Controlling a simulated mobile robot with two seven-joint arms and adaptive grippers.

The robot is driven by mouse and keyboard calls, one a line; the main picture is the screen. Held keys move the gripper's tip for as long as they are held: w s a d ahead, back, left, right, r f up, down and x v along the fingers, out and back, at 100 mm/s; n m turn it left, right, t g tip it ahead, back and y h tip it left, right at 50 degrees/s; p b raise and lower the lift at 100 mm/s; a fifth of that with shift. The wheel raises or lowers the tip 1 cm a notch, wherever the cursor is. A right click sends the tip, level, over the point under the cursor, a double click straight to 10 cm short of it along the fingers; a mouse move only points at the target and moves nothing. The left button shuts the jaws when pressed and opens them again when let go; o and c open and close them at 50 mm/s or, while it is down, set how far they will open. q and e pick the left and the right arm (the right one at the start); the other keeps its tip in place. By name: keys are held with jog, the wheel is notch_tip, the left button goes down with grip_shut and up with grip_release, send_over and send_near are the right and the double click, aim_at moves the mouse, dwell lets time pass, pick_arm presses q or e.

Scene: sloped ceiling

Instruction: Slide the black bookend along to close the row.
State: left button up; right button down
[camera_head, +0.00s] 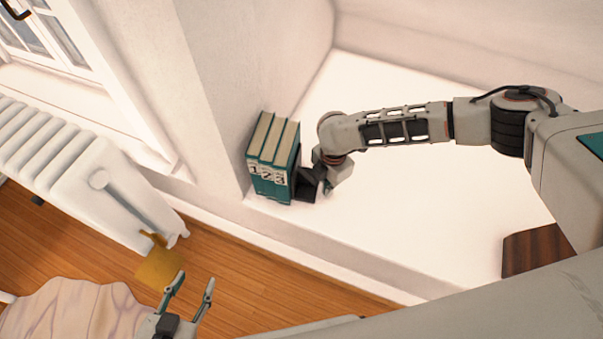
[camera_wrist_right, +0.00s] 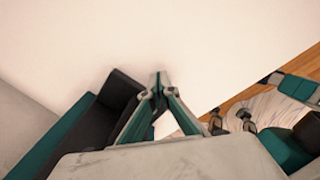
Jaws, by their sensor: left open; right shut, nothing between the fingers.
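Several upright teal books, with white labels 1, 2 and 3, stand in a row (camera_head: 274,163) on the white ledge against the wall. The black bookend (camera_head: 307,184) stands at the right end of the row, beside book 3, with no clear gap. In the right wrist view the bookend (camera_wrist_right: 98,120) lies along a teal book (camera_wrist_right: 52,138). My right gripper (camera_head: 322,172) is shut and empty, close to the bookend's right side; I cannot tell whether they touch. My left gripper (camera_head: 192,282) is open and empty, low over the floor side, away from the row.
The white ledge (camera_head: 430,215) is clear to the right of the bookend, up to a dark brown block (camera_head: 536,252). The ledge's front edge drops to the wooden floor (camera_head: 235,260). A radiator (camera_head: 75,175) and a marbled tabletop (camera_head: 75,310) are at left.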

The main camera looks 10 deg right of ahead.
pick_arm(q)
jog(key=shift+s+f, duration=0.15)
jog(key=shift+s, duration=0.2)
pick_arm(e)
jog(key=shift+a, duration=0.1)
